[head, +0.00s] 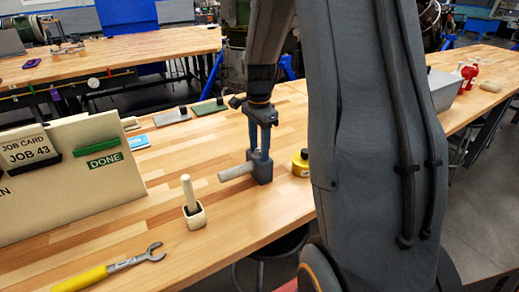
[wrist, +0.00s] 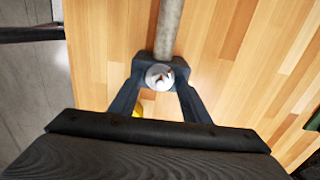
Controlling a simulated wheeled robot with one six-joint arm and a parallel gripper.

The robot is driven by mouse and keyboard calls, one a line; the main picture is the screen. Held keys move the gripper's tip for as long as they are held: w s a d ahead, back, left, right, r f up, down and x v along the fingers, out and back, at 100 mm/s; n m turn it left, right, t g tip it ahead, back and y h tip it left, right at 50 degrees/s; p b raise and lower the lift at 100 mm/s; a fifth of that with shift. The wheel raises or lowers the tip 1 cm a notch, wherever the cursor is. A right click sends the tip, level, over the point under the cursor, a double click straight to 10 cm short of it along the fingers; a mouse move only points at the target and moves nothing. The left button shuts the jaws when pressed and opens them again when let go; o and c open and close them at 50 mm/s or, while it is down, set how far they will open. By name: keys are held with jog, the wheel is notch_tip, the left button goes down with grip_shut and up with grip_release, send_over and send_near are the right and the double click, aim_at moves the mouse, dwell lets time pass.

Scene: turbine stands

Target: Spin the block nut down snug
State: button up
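A dark blue-grey block (head: 264,171) stands on the wooden bench in the head view, with a pale grey rod (head: 237,172) sticking out of it to the left. My gripper (head: 260,153) points straight down, its two blue fingers at the top of the block. In the wrist view, a round, bright metal piece (wrist: 160,76), perhaps the nut, sits between the fingertips at the block's top; the rod (wrist: 169,28) runs away from it. The fingers are on both sides of it; whether they touch it I cannot tell. The block is partly hidden by the fingers.
A small pale holder (head: 194,217) with an upright peg and a yellow-handled wrench (head: 108,269) lie nearer on the bench. A yellow container (head: 301,163) stands close right of the block. A job-card board (head: 70,170) stands at left.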

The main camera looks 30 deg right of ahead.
aim_at(259, 149)
jog(key=shift+o, duration=0.8)
jog(key=shift+r, duration=0.1)
jog(key=shift+r+p, duration=1.85)
jog(key=shift+r, duration=0.6)
jog(key=shift+c, duration=0.4)
